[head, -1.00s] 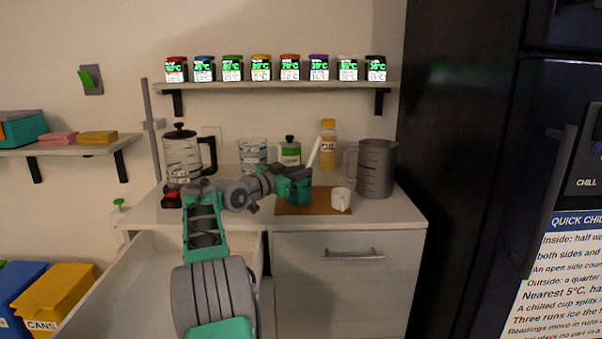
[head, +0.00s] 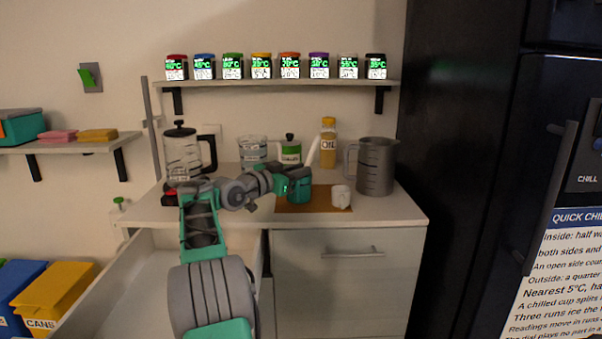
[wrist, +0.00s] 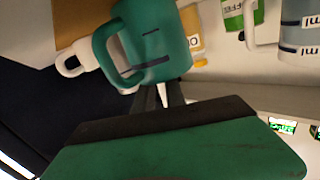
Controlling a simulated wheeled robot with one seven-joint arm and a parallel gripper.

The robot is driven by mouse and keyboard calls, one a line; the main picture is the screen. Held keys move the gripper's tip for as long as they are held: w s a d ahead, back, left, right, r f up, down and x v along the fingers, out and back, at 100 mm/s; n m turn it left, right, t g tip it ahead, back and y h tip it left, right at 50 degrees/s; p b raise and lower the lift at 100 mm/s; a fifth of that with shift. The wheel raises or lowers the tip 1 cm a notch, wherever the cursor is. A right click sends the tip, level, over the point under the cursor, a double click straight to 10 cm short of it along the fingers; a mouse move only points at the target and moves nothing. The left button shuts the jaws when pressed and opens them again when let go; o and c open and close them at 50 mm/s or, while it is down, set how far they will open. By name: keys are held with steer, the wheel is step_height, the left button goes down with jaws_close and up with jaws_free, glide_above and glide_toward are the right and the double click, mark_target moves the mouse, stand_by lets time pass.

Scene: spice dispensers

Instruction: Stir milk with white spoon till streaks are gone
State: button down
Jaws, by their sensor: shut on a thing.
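A teal mug (head: 299,190) stands on the brown mat (head: 322,207) on the counter. It fills the top middle of the wrist view (wrist: 160,45), upside down, with its handle to the left. The white spoon (head: 313,151) slants up and to the right above the mug; a white tip of it (wrist: 163,93) shows by the fingers. My gripper (head: 289,180) is at the mug's upper part, shut on the spoon; its dark fingers (wrist: 153,97) also show in the wrist view. The mug's inside is hidden, so no milk or streaks are visible.
A small white cup (head: 341,196) stands just right of the mug. A grey pitcher (head: 376,167), an oil bottle (head: 328,143), a coffee container (head: 291,153), a measuring cup (head: 252,151) and a French press (head: 182,155) stand around. An open drawer (head: 160,285) lies below left.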

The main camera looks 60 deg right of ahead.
mark_target(315, 140)
steer(key=shift+s+d+r+p, duration=0.1)
steer(key=shift+s+d+p, duration=0.15)
steer(key=shift+p, duration=0.5)
steer(key=shift+w+d+f, duration=0.2)
steer(key=shift+d, duration=0.05)
steer(key=d+r+p, duration=0.1)
steer(key=r+p, duration=0.1)
steer(key=s+d+r+p, duration=0.1)
steer(key=r+p, duration=0.2)
steer(key=s+d+r+p, duration=0.1)
steer(key=r+p, duration=0.1)
steer(key=r, duration=0.1)
steer(key=shift+r, duration=0.15)
step_height(315, 140, up, 5)
steer(key=p, duration=0.4)
